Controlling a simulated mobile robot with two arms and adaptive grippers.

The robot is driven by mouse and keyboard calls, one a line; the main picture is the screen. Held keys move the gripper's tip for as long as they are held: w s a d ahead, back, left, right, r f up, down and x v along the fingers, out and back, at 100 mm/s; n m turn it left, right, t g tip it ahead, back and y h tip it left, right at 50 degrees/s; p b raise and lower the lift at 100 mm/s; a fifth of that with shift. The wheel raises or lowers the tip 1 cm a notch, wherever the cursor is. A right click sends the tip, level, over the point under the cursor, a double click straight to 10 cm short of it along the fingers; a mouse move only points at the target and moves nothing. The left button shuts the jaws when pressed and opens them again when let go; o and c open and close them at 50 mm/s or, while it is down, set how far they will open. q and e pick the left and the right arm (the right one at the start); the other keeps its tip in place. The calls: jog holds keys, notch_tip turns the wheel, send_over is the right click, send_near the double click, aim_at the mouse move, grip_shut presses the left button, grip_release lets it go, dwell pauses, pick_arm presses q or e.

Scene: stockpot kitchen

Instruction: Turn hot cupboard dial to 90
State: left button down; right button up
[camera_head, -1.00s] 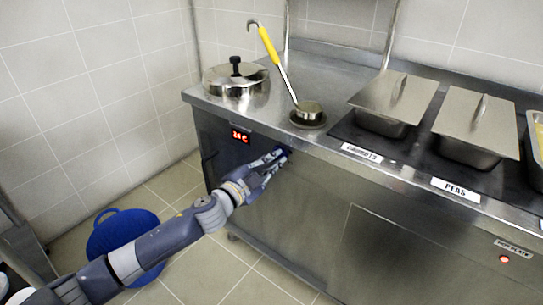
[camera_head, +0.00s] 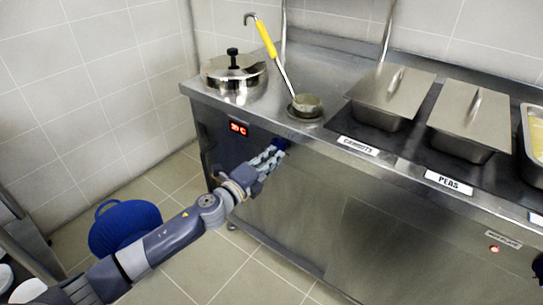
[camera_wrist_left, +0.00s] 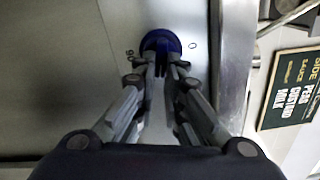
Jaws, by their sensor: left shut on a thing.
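The blue dial (camera_head: 281,144) is on the front panel of the steel hot cupboard (camera_head: 330,190), just under the counter's edge. My left gripper (camera_head: 273,154) is shut on the dial. In the left wrist view the dial (camera_wrist_left: 160,42) is between the tips of my left gripper (camera_wrist_left: 160,64), with small markings on the panel to each side. A red digital display (camera_head: 238,128) is to the left of the dial; its digits are too small to read surely. At the right edge a dark piece that may be my right gripper shows, too cut off to judge.
A lidded pot (camera_head: 234,72) and a ladle with a yellow handle (camera_head: 266,36) stand on the counter above. Lidded pans (camera_head: 389,92) stand to the right, behind the labels.

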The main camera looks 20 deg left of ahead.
pick_arm(q)
jog(key=shift+w+a+f+m, duration=0.1)
jog(key=shift+a+f+m, duration=0.15)
jog(key=shift+m, duration=2.3)
jog(key=shift+w+a+f+m, duration=0.1)
jog(key=shift+a+f+m, duration=0.15)
jog(key=shift+m, duration=2.35)
jog(key=shift+a+f+m, duration=0.2)
jog(key=shift+f+m, duration=0.1)
jog(key=shift+m, duration=2.25)
pick_arm(e)
jog(key=shift+s+f, duration=0.35)
jog(key=shift+f, duration=0.05)
pick_arm(q)
jog(key=c, duration=1.7)
grip_release()
jog(key=shift+r, duration=0.1)
pick_arm(e)
jog(key=shift+w+a, duration=0.1)
jog(key=shift+w, duration=0.05)
pick_arm(q)
jog(key=v, duration=1.2)
